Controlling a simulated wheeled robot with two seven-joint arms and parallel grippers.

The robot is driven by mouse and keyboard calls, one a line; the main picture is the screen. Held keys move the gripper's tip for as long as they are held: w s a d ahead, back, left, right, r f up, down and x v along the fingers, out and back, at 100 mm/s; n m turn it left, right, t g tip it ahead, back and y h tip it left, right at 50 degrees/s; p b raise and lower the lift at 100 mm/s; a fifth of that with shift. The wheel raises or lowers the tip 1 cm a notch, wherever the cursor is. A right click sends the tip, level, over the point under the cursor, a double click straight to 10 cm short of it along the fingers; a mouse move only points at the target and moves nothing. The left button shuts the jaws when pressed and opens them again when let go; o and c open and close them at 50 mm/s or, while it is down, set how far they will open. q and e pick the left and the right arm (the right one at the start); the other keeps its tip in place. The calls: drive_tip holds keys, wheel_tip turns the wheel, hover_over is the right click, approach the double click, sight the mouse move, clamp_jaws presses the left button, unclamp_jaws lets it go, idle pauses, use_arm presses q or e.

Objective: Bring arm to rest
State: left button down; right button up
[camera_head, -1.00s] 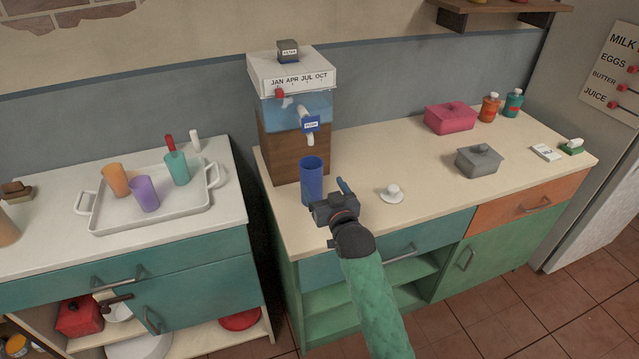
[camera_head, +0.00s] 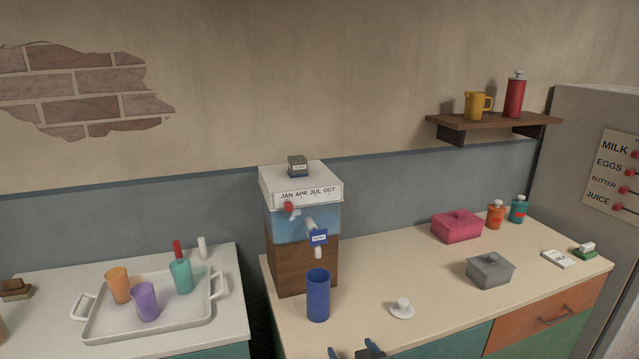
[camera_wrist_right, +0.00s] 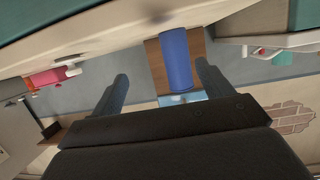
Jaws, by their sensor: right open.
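My right gripper (camera_head: 357,352) shows only its fingertips at the bottom edge of the head view, in front of the counter. In the right wrist view its two fingers (camera_wrist_right: 160,88) are spread apart with nothing held between them. A blue cup (camera_head: 318,295) stands upright on the counter in front of the water dispenser (camera_head: 303,225). The cup also shows in the right wrist view (camera_wrist_right: 176,60), beyond the fingers and apart from them. My left gripper is not in view.
The right counter (camera_head: 440,290) also holds a white lid (camera_head: 402,309), a grey box (camera_head: 490,270), a pink box (camera_head: 457,226) and two small bottles. On the left counter, a white tray (camera_head: 105,328) holds cups and a teal bottle (camera_head: 181,276). A wall shelf (camera_head: 490,122) is at upper right.

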drive_tip(key=s+d+f+g+h, duration=0.1)
drive_tip(key=s+d+f+g, duration=0.25)
drive_tip(key=s, duration=0.75)
drive_tip(key=s+d+f+m+g+h, duration=0.1)
drive_tip(key=s+d+f+g+h, duration=0.25)
drive_tip(key=s, duration=0.65)
drive_tip(key=s+d+f+g+y, duration=0.1)
drive_tip(key=s+d+f+g, duration=0.35)
drive_tip(key=s, duration=0.65)
drive_tip(key=s+a+f, duration=0.1)
drive_tip(key=f, duration=1.2)
drive_tip(key=s+a+f+g, duration=0.1)
drive_tip(key=a+f, duration=0.1)
drive_tip(key=f, duration=1.1)
drive_tip(key=shift+s+a, duration=0.2)
